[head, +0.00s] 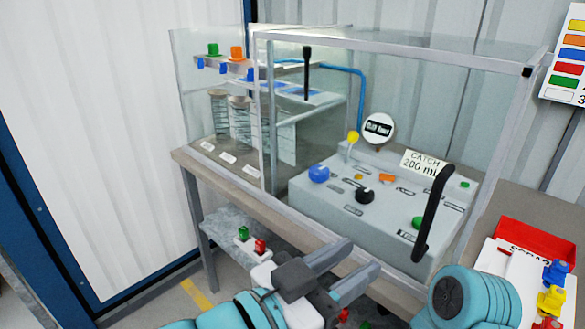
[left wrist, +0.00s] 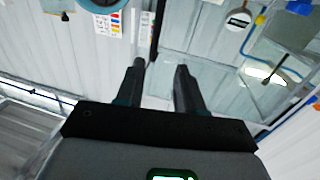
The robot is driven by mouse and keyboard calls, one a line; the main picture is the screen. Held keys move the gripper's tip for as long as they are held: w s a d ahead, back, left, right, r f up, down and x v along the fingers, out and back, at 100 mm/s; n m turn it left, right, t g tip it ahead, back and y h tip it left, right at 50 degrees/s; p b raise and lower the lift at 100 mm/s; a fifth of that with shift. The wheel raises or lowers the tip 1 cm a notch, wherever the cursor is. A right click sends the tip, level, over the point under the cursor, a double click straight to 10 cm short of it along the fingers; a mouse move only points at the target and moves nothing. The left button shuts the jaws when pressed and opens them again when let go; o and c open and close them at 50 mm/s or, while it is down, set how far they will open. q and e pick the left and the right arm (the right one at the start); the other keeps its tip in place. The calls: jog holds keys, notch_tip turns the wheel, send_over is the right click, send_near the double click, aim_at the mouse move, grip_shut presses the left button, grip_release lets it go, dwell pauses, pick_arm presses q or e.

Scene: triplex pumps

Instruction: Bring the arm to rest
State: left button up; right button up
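My left gripper (head: 363,256) is in the lower middle of the head view, in front of the bench's front edge. Its two grey fingers point up and to the right, with a clear gap between them. The left wrist view shows the same gripper (left wrist: 160,68) with its fingers apart and nothing between them. A teal rounded link of my other arm shows at the lower right of the head view; its gripper is out of sight.
A clear enclosure with a metal frame (head: 400,44) and black handle (head: 432,215) stands on the bench (head: 235,193). Inside is a grey panel (head: 320,207) with knobs. A red tray (head: 537,240) sits at right. A lower shelf (head: 222,227) holds small green and red parts.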

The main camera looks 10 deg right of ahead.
pick_arm(q)
jog(key=w+a+f+n+y+p, duration=0.2)
jog(key=w+a+f+n+y, duration=0.15)
jog(key=f, duration=0.35)
jog(key=w+a+f+n+y+p, duration=0.2)
jog(key=w+a+f, duration=0.25)
jog(key=f, duration=0.35)
jog(key=w+a+f+n+y+p, duration=0.2)
jog(key=w+a+f+n+p, duration=0.1)
jog(key=a+f, duration=0.3)
jog(key=s+a+f+n+g+y+p, duration=0.1)
jog(key=s+a+f+n, duration=0.15)
jog(key=f, duration=0.35)
jog(key=s+a+f+n+g+y+p, duration=0.1)
jog(key=s+a+f+g+y, duration=0.15)
jog(key=f, duration=0.45)
jog(key=s+a+f+n+g, duration=0.1)
jog(key=s+a+f+g, duration=0.1)
jog(key=s+f, duration=0.2)
jog(key=s+a+f+n+g+y+p, duration=0.1)
jog(key=s+f, duration=0.3)
jog(key=s, duration=0.6)
jog(key=shift+a+f+g, duration=0.25)
jog(key=shift+a+g, duration=0.3)
jog(key=shift+g, duration=0.1)
